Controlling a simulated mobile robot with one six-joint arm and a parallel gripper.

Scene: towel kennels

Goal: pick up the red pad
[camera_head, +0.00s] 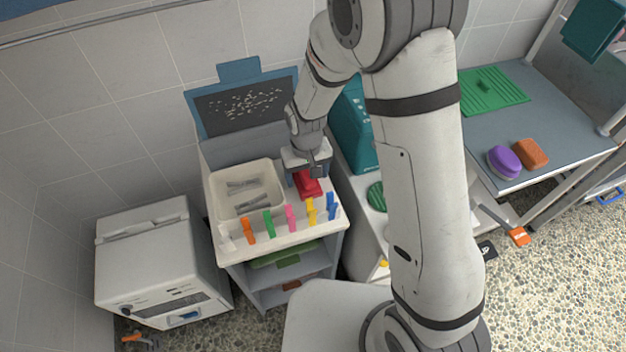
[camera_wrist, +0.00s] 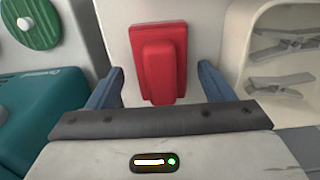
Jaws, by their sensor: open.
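The red pad (camera_head: 308,185) lies on the white top of the small cart, to the right of the cream basin. It has a raised red grip along its middle, seen from above in the wrist view (camera_wrist: 160,65). My gripper (camera_head: 313,170) is above the pad's back end, with the pad partly hidden below it in the head view. In the wrist view my gripper (camera_wrist: 158,88) is open, with one blue-grey finger on each side of the pad's near end. Gaps show between the fingers and the pad, and nothing is held.
The cream basin (camera_head: 215,194) with grey straps stands left of the pad. Several coloured clips, including a pink one (camera_head: 290,218), line the cart's front edge. A teal container (camera_head: 352,130) stands close on the right. A green round lid (camera_head: 376,196) lies nearby.

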